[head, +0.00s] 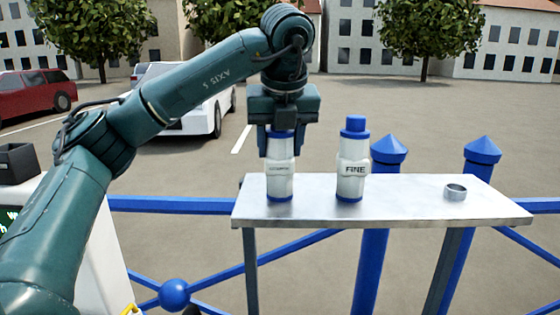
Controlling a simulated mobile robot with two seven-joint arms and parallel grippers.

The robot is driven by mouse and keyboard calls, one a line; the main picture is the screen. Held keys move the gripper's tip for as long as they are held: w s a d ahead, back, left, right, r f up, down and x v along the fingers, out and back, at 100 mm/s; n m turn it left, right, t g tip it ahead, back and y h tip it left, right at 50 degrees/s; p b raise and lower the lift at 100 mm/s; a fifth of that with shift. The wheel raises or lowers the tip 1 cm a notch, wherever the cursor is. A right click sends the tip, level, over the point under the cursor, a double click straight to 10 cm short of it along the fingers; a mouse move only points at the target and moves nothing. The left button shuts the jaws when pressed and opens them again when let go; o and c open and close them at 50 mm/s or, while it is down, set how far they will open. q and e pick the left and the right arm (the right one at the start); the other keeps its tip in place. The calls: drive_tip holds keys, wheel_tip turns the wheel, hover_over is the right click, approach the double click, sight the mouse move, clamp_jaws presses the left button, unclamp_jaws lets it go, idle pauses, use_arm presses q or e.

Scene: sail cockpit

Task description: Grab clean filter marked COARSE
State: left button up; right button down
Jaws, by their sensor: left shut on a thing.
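A white filter with a blue cap and blue base (280,179) stands upright on the left part of the metal table; its small dark label looks like COARSE but is hard to read. My left gripper (281,140) points straight down over it and is shut on its blue cap, hiding most of the cap. The filter's base appears to touch the tabletop. A second white filter with a blue cap, marked FINE (353,165), stands upright to the right, apart from my gripper. My right gripper is not in view.
The metal table (410,206) also holds a small grey ring (455,191) near its right end, with bare top between. Blue posts (389,150) and a blue rail (165,205) stand around the table. A black open box (18,162) is at the far left.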

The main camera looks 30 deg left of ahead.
use_arm(q)
drive_tip(key=shift+c, duration=1.3)
